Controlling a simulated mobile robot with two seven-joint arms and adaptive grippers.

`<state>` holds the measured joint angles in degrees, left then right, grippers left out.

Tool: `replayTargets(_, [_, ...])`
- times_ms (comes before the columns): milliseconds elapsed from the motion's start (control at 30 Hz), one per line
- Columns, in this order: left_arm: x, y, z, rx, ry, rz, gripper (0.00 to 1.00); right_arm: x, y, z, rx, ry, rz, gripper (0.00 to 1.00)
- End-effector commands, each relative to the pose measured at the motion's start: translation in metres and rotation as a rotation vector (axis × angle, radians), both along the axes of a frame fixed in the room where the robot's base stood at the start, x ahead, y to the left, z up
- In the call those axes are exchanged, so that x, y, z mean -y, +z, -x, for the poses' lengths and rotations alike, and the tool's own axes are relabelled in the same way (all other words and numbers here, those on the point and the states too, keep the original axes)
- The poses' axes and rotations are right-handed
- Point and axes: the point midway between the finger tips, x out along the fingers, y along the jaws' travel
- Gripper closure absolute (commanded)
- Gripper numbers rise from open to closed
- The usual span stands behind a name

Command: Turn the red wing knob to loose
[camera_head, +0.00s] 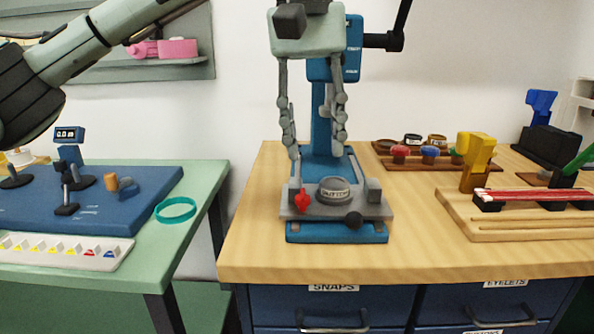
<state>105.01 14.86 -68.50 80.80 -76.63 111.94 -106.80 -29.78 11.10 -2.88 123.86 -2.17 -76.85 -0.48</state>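The red wing knob (303,200) stands at the front left of the grey plate (365,210) on the blue press (321,120). Its wing looks roughly upright; I cannot read any tight or loose mark. My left gripper (317,165) hangs down in front of the press column with its two fingers spread apart and nothing between them. Its left finger reaches down close above and behind the knob in the picture; I cannot tell whether they touch. My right gripper is out of view.
A black lever (385,40) juts from the press. A wooden rack (530,225) stands at right. The wooden counter (415,250) is clear in front.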

Motion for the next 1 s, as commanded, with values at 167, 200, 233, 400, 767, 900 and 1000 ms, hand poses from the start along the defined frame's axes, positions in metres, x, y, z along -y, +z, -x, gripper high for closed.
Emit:
replayTargets(167, [-0.016, -0.009, 0.002, 0.000, -0.019, -0.096, 0.62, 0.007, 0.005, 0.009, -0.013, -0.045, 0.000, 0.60])
replayTargets(200, [-0.016, -0.014, 0.002, -0.001, -0.019, -0.096, 0.62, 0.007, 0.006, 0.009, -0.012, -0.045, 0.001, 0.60])
replayTargets(233, [-0.016, -0.019, 0.003, -0.002, -0.020, -0.095, 0.62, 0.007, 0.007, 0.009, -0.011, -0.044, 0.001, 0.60])
replayTargets(400, [-0.016, -0.047, 0.003, -0.001, -0.018, -0.093, 0.62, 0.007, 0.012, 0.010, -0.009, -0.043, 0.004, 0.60])
replayTargets(767, [-0.015, -0.078, 0.003, 0.001, -0.017, -0.089, 0.62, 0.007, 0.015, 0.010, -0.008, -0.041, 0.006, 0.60])
replayTargets(900, [-0.015, -0.079, 0.003, 0.001, -0.017, -0.089, 0.62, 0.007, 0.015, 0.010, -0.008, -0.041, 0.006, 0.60])
replayTargets(1000, [-0.015, -0.079, 0.003, 0.001, -0.017, -0.089, 0.64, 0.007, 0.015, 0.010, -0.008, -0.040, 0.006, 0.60])
